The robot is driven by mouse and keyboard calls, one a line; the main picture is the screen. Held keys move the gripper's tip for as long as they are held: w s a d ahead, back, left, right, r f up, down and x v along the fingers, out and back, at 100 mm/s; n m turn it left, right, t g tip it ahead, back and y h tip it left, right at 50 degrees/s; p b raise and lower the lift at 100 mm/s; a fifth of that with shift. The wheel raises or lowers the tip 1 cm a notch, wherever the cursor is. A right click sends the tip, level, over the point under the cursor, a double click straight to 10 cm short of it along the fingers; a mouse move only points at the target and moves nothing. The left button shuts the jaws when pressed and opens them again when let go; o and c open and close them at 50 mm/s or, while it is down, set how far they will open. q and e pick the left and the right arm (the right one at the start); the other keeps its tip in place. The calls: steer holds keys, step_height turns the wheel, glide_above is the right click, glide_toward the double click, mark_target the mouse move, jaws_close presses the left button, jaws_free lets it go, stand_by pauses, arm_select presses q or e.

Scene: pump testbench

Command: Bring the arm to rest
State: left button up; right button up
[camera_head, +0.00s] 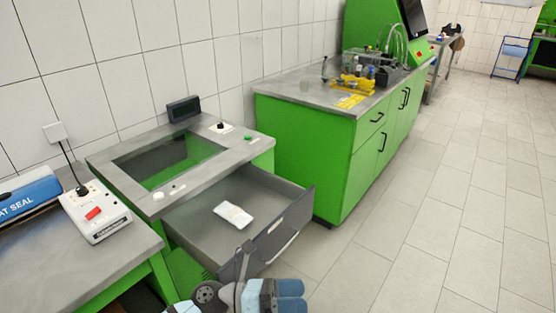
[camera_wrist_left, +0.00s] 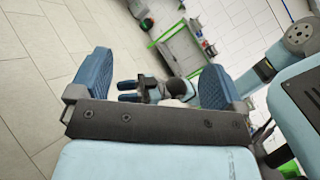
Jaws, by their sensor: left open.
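My left gripper (camera_head: 303,296) is at the bottom of the head view, in front of the open drawer and apart from it. In the left wrist view its two blue fingers (camera_wrist_left: 152,82) stand wide apart with nothing held between them. Beyond them, farther off, is a small dark-and-blue gripper shape (camera_wrist_left: 130,91) that looks like my right gripper; its jaws are too small to read. The right gripper does not show in the head view.
The grey drawer (camera_head: 190,232) stands pulled out, with a white packet (camera_head: 233,214) lying in it. A heat sealer (camera_head: 25,195) and a switch box (camera_head: 95,212) are on the left table. A green cabinet (camera_head: 310,155) carries a pump rig (camera_head: 357,82). The tiled floor (camera_head: 440,200) at right is clear.

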arm_select(q)
steer(key=w+a+f+n+t+y, duration=0.1)
steer(key=a+f+n+t+y, duration=0.25)
steer(key=n, duration=0.55)
steer(key=a+n+t+y, duration=0.2)
steer(key=a+n+t, duration=0.2)
steer(key=n+t, duration=0.45)
steer(key=w+a+f+n+t+y, duration=0.1)
steer(key=a+f+n+t+y, duration=0.2)
steer(key=n, duration=0.8)
steer(key=s+a+f+n+g+y, duration=0.4)
steer(key=s+a+f+n+y, duration=0.3)
steer(key=s+a+f+n, duration=0.55)
step_height(320, 180, up, 12)
steer(key=n+p, duration=0.2)
steer(key=p, duration=1.3)
steer(key=shift+s+d+p, duration=0.15)
steer(key=shift+s+p, duration=0.15)
steer(key=shift+p, duration=0.1)
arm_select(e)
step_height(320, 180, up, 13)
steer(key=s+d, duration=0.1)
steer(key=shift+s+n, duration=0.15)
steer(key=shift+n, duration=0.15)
arm_select(q)
steer(key=shift+r, duration=0.1)
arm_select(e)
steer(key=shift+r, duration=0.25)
